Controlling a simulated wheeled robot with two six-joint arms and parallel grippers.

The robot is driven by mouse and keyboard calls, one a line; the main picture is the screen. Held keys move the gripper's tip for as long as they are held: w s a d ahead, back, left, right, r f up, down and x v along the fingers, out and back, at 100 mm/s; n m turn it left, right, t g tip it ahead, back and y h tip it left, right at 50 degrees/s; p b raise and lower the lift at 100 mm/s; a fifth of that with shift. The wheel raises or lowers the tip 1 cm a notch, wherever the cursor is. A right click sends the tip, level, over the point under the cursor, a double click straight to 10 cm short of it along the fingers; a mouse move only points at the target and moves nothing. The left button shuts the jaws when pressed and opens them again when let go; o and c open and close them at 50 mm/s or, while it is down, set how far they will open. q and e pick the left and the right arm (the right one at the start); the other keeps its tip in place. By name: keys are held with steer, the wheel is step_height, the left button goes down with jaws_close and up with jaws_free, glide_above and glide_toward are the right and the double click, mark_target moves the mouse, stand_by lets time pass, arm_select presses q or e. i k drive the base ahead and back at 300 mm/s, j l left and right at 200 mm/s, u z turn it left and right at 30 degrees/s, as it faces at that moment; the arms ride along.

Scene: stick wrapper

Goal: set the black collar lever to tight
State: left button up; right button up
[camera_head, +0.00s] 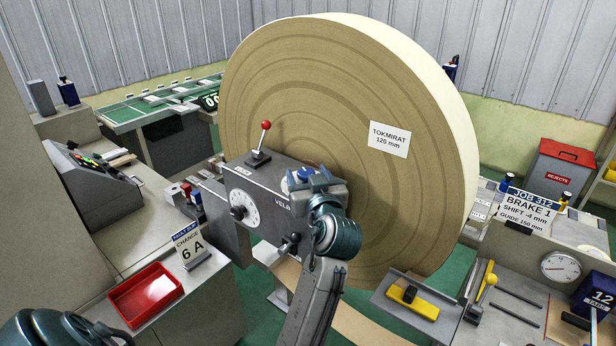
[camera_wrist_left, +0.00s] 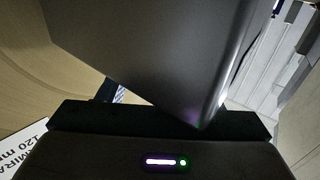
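A grey machine housing (camera_head: 265,192) stands in front of a large tan roll (camera_head: 300,90). It carries a white dial (camera_head: 243,208) with a black knob, a red-balled lever (camera_head: 264,140) on a dark base, and a small dark handle (camera_head: 290,243) low on its front. I cannot tell for sure which part is the black collar lever, nor its setting. In the left wrist view a dark grey surface (camera_wrist_left: 150,60) fills the middle. My right gripper is out of view.
A red tray (camera_head: 146,294) and a "CHANGE 6 A" sign (camera_head: 191,248) are on the left bench. At right are a "JOB 312 BRAKE 1" card (camera_head: 527,212), a yellow-handled lever (camera_head: 484,285), a gauge (camera_head: 560,266) and a red rejects bin (camera_head: 556,170).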

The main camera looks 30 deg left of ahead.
mark_target(290, 244)
steer(key=k+l, duration=0.3)
steer(key=l, duration=0.2)
steer(key=k+l+u, duration=0.1)
steer(key=k+l, duration=0.2)
steer(key=l, duration=0.2)
